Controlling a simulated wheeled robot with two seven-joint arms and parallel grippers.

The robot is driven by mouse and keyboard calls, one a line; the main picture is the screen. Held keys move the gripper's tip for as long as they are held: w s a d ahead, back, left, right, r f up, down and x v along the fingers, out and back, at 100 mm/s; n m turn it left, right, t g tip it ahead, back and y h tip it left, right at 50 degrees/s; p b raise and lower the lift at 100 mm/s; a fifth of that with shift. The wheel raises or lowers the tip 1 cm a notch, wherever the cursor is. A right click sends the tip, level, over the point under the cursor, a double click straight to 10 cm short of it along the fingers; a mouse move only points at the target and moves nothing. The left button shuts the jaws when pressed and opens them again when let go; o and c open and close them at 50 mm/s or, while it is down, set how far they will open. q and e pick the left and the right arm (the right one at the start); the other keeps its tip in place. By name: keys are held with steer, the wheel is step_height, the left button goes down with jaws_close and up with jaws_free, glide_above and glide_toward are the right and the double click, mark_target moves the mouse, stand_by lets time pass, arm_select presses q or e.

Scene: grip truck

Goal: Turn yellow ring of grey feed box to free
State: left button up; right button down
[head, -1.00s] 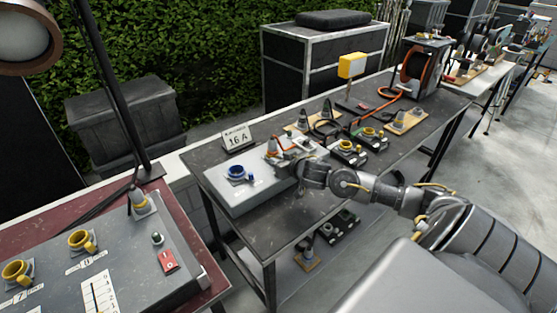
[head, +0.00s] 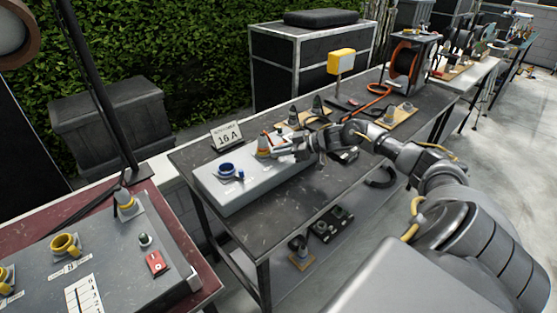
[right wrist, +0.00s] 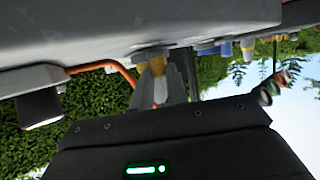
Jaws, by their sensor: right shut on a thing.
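The grey feed box (head: 235,196) lies on the dark table, under the "16 A" sign. A blue socket (head: 226,170) sits on its top. My right gripper (head: 277,147) is at the box's far right part, beside a grey and orange connector (head: 263,145). In the right wrist view, the box (right wrist: 200,18) fills the top edge and the gripper (right wrist: 156,90) is shut on the yellow ring (right wrist: 155,58) against it. The ring is partly covered by the fingers, so its turned position cannot be told. My left gripper is not in view.
An orange cable (right wrist: 122,72) runs close to the ring. A yellow-headed post (head: 341,62) and a cable reel (head: 404,62) stand farther back on the table. A grey panel with yellow sockets (head: 65,244) is at the left.

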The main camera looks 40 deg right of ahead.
steer(key=shift+w+d+n+g+y+b, duration=0.15)
steer(key=shift+d+n+g+y+b, duration=0.1)
steer(key=shift+n+g+y+b, duration=0.5)
steer(key=shift+t, duration=0.25)
steer(key=c, duration=1.4)
jaws_free()
steer(key=shift+d, duration=0.1)
steer(key=shift+b+v, duration=1.35)
steer(key=shift+v, duration=4)
steer(key=shift+r, duration=0.15)
